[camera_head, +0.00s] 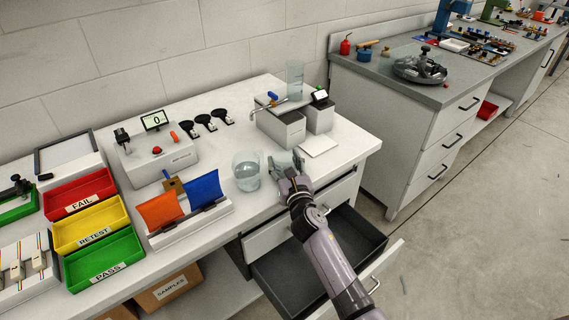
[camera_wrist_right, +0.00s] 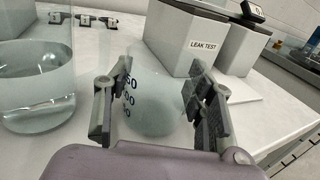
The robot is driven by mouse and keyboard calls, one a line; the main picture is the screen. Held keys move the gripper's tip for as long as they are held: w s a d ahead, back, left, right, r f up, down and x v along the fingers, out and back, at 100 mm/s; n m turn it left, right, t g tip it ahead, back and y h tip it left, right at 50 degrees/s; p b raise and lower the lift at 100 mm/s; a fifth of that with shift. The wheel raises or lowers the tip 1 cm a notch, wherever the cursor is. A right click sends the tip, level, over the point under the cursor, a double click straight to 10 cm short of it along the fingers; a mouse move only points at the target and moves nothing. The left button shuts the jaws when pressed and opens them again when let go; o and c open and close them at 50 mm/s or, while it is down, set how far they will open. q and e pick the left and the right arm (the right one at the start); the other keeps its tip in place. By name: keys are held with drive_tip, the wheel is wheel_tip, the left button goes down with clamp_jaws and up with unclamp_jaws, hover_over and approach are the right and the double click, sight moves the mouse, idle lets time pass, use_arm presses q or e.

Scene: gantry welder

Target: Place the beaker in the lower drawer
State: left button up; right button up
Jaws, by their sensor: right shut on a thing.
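My right gripper (camera_head: 287,166) is shut on a clear glass beaker (camera_wrist_right: 150,100) with printed graduations. The beaker sits between the two fingers at the bench top, partly hidden by them in the head view; I cannot tell whether it still touches the bench. A second, larger clear beaker with liquid (camera_head: 246,172) stands just left of the gripper; it also shows at the left of the right wrist view (camera_wrist_right: 35,95). The lower drawer (camera_head: 372,248) is pulled open below the bench, dark and empty where visible, with my right arm crossing over it. My left gripper is not in view.
The grey leak test box (camera_head: 282,128) stands behind the gripper, with a tall glass cylinder (camera_head: 295,78) near it. An orange and blue rack (camera_head: 190,215) is to the left, beyond it the coloured trays (camera_head: 90,228). The closed upper drawer (camera_head: 268,235) lies above the open one.

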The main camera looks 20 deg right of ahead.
drive_tip(key=shift+f, duration=0.15)
drive_tip(key=o, duration=1)
drive_tip(key=shift+o, duration=0.2)
